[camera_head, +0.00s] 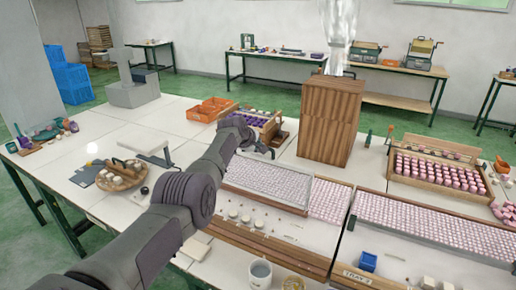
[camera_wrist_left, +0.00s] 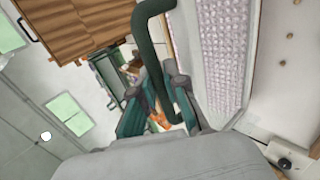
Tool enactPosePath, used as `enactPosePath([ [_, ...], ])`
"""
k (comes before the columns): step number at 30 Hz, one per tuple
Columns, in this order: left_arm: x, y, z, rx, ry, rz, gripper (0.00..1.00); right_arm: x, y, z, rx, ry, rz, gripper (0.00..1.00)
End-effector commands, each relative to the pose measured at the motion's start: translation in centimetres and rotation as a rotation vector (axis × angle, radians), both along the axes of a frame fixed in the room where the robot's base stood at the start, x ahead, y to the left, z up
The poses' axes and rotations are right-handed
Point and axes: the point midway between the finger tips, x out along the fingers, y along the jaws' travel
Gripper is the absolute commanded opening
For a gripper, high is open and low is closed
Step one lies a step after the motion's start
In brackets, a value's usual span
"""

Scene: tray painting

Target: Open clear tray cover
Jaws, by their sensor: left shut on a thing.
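A clear tray cover (camera_head: 268,186) with a pale rim lies over rows of small pink pieces in the middle of the table. It also shows in the left wrist view (camera_wrist_left: 222,60), pink pieces visible through it. I cannot tell whether it is raised. My left gripper (camera_head: 262,150) is at its far left end, mostly hidden by my own arm in the head view. In the left wrist view my left gripper (camera_wrist_left: 160,108) is shut around a dark green curved handle (camera_wrist_left: 146,38) beside the cover. My right gripper is not in view.
A tall wooden box (camera_head: 330,120) stands just behind the cover. A second tray of pink pieces (camera_head: 430,225) lies to the right. A cup (camera_head: 260,272) and blue box (camera_head: 367,261) stand in front. A basket (camera_head: 122,176) and orange bin (camera_head: 210,109) are left.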

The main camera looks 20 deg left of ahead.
Motion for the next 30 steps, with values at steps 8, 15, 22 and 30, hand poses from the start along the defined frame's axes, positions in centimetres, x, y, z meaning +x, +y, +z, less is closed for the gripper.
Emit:
enactPosePath([
  [8, 0.01, -0.03, -0.13, -0.001, 0.0, 0.0, 0.0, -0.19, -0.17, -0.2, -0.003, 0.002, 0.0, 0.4],
  [15, 0.01, -0.04, -0.13, -0.002, 0.0, 0.001, 0.0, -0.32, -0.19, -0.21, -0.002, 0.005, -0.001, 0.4],
  [22, 0.0, -0.04, -0.15, -0.002, 0.0, 0.001, 0.18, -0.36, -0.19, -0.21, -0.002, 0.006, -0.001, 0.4],
  [30, -0.01, -0.03, -0.18, -0.001, 0.001, 0.0, 0.38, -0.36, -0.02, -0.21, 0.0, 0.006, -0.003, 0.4],
])
